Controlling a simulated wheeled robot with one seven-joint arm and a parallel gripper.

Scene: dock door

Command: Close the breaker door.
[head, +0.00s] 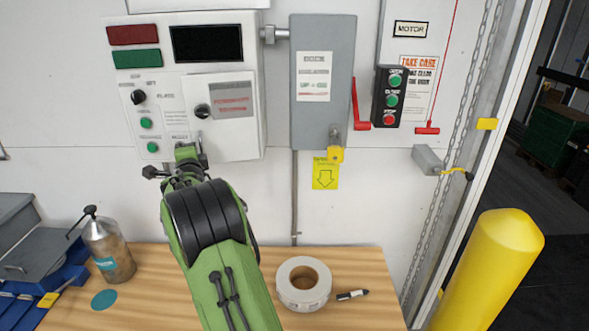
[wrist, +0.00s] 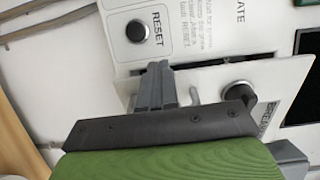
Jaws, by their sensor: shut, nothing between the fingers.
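The breaker door (head: 225,135) is a white panel with a black knob and a grey label, on the right part of the white control box (head: 170,115). In the wrist view the door (wrist: 215,82) shows a dark gap along its edge by the printed panel, so it looks slightly ajar; how far is hard to tell. My gripper (head: 187,150) is at the door's lower left corner in the head view. In the wrist view my gripper (wrist: 158,72) is shut and empty, its tips beside the door's edge near the RESET button (wrist: 137,31). I cannot tell whether they touch.
A grey switch box (head: 322,70) with a red lever stands right of the control box. A yellow post (head: 490,270) stands at right.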

